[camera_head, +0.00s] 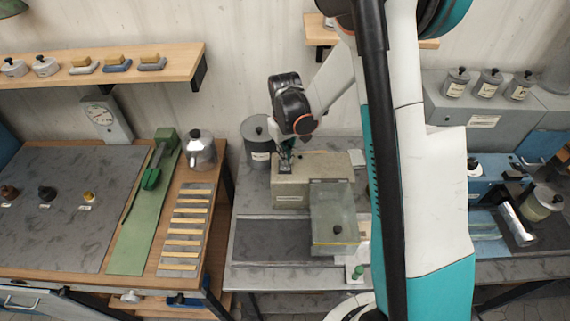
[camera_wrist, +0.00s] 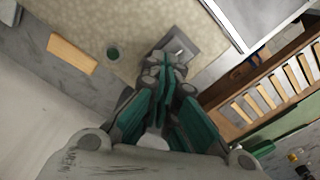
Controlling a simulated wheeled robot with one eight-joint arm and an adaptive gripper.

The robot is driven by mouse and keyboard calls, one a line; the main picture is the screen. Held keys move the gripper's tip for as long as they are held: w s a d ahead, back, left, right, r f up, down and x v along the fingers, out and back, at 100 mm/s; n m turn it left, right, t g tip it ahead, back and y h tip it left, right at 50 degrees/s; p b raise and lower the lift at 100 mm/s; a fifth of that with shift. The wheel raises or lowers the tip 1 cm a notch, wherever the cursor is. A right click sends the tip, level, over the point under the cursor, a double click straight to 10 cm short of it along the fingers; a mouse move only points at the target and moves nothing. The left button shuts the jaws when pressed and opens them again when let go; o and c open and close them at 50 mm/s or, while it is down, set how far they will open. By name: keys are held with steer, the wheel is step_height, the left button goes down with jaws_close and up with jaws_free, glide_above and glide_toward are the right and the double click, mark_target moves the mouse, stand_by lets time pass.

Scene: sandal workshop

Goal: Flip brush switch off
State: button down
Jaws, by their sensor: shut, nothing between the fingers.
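The brush machine's beige housing (camera_head: 290,195) stands on the grey bench, and its top fills the upper part of the wrist view (camera_wrist: 130,25). A grey switch plate (camera_wrist: 192,45) is set in that top. The switch has a paler part at its middle, and the fingers partly hide it; I cannot tell its position. My gripper (camera_head: 284,162) points down at the left part of the housing. In the wrist view my gripper (camera_wrist: 168,68) is shut and empty, its fingertips at the near edge of the plate. I cannot tell whether they touch it.
A clear-lidded box (camera_head: 334,222) adjoins the housing's front right. A dark canister (camera_head: 257,140) stands close behind it on the left. A yellow label (camera_wrist: 72,53) and a small dark green round piece (camera_wrist: 112,54) are on the housing top. A slatted rack (camera_head: 187,230) lies left.

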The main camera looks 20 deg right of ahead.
steer(key=shift+r+p, duration=1.35)
steer(key=shift+r, duration=1.9)
